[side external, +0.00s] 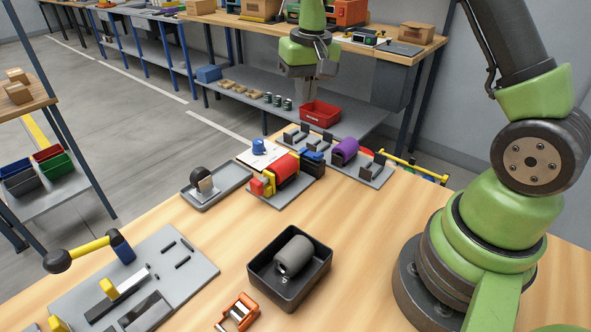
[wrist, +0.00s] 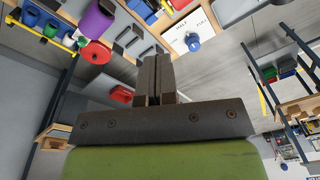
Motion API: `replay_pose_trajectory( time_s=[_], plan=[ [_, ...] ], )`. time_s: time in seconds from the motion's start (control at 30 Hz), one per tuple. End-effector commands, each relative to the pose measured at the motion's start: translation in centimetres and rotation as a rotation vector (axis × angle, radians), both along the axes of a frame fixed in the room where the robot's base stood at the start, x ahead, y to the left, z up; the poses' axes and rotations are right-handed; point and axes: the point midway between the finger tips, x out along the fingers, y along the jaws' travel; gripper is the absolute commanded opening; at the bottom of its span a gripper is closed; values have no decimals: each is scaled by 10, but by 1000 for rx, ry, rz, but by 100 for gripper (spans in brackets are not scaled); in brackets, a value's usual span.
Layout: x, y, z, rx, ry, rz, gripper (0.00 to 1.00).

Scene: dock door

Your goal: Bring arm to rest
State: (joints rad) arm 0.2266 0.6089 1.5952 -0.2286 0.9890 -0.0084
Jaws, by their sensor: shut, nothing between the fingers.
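My gripper (side external: 311,76) hangs from my green arm at the top centre of the side external view, pointing down. It is high above the far end of the wooden table (side external: 205,250). In the wrist view my gripper (wrist: 151,60) has its two dark fingers pressed together with nothing between them. The fingers touch no object that I can see.
Below lie a red and yellow device (side external: 283,174), a purple cylinder (side external: 345,150) and a tray with a wheel-like part (side external: 216,185).

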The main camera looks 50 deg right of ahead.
Motion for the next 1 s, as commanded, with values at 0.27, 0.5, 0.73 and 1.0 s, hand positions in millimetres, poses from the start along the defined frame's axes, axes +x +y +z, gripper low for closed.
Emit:
replay_pose_trajectory(
  time_s=[0.27, 0.5, 0.73, 1.0],
  plan=[
    [-63, 49, 96, 23, -209, 52, 0],
    [-137, 82, 132, 62, -381, 99, 0],
    [-192, 100, 133, 102, -506, 136, 0],
    [-209, 104, 129, 117, -545, 148, 0]
  ],
)
